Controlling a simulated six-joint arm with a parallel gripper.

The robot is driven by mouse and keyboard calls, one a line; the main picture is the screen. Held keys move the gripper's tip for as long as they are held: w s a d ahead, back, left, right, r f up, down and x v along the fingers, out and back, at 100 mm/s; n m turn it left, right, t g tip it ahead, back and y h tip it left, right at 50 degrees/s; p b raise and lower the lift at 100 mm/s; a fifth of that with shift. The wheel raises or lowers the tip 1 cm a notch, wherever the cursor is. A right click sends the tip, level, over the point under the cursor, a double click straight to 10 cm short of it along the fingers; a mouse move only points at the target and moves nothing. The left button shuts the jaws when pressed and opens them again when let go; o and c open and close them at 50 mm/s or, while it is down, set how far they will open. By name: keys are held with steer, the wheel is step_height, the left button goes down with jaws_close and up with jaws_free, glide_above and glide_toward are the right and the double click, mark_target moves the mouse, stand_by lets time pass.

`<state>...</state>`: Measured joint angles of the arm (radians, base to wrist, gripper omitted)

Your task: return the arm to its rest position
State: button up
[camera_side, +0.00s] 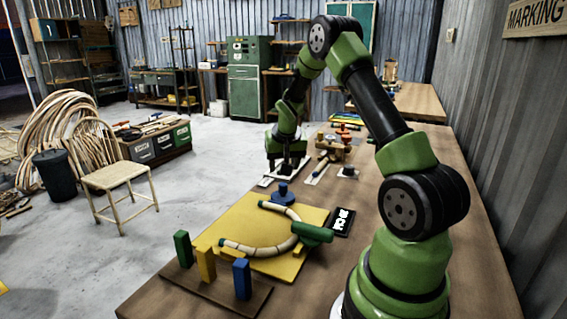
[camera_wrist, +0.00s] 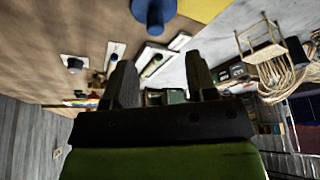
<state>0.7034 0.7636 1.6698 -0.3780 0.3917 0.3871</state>
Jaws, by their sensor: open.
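My gripper (camera_side: 283,172) is over the far part of the workbench in the side view, pointing down near some white plates. In the wrist view its two dark fingers (camera_wrist: 161,78) stand apart with nothing held between them. In the wrist view the blue peg (camera_wrist: 152,14) and a corner of the yellow board (camera_wrist: 205,8) show at the top.
Green, yellow and blue blocks (camera_side: 206,263) stand on a brown base at the front edge. A black display (camera_side: 342,222) lies right of the board. Small tools on white plates (camera_side: 318,170) lie near my gripper. A chair (camera_side: 108,172) stands on the floor at left.

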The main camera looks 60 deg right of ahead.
steer(key=s+a+r+n+t+y, duration=0.1)
steer(key=s+a+r+n+t, duration=0.15)
steer(key=a+r, duration=1.3)
steer(key=s+a+r+n+t+y, duration=0.2)
steer(key=s+a+n+y, duration=0.2)
steer(key=s+a, duration=0.9)
steer(key=shift+s+a+r+y, duration=0.15)
steer(key=shift+a+r+y, duration=0.2)
steer(key=shift+a, duration=0.55)
